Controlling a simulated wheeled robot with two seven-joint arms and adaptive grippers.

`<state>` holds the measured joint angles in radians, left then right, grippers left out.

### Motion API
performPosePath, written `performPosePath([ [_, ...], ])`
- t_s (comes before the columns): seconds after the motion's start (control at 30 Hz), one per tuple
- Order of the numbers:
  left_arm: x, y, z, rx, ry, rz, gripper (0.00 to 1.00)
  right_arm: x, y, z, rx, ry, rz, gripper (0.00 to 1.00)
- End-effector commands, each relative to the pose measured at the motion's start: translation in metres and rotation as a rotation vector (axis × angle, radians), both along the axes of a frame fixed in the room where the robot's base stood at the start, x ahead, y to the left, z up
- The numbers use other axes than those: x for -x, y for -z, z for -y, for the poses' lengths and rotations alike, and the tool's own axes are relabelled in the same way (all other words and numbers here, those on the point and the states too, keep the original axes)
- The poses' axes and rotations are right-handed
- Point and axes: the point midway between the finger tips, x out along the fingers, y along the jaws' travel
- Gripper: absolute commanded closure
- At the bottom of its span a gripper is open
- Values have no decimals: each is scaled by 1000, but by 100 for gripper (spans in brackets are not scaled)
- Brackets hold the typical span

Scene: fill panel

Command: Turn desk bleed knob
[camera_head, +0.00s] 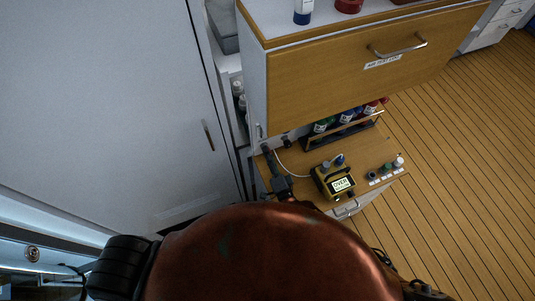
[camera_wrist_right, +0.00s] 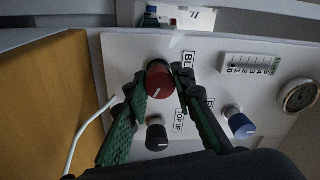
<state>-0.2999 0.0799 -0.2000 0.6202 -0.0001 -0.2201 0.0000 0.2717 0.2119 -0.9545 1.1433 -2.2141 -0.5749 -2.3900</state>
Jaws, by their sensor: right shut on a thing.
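The red bleed knob (camera_wrist_right: 159,80) stands out from a white panel (camera_wrist_right: 225,85), with its label partly hidden by a finger. My right gripper (camera_wrist_right: 160,75) has one green-padded finger on each side of the knob and is shut on it. In the head view, my right gripper (camera_head: 268,155) shows as a small dark shape at the desk's left end; the knob cannot be made out there. My left gripper is not in view.
The panel also carries a black knob (camera_wrist_right: 157,135), a blue knob (camera_wrist_right: 239,123), a scale (camera_wrist_right: 250,65) and a round gauge (camera_wrist_right: 299,95). A wooden drawer front (camera_head: 340,90) overhangs the back.

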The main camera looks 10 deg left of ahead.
Motion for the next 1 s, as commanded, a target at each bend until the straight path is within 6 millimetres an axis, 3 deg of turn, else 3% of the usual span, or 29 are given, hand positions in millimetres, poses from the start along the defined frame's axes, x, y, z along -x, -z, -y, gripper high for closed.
performPosePath([
  [0.17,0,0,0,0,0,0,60,2,3,-1,4,-3,-5,100],
  [0.2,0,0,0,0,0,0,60,2,3,-1,4,-3,-5,75],
  [0.43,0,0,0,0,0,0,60,1,2,0,1,-2,-4,59],
  [0.77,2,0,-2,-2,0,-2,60,3,1,2,0,0,-2,59],
  [1.0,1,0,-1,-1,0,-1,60,35,5,22,1,0,-6,59],
])
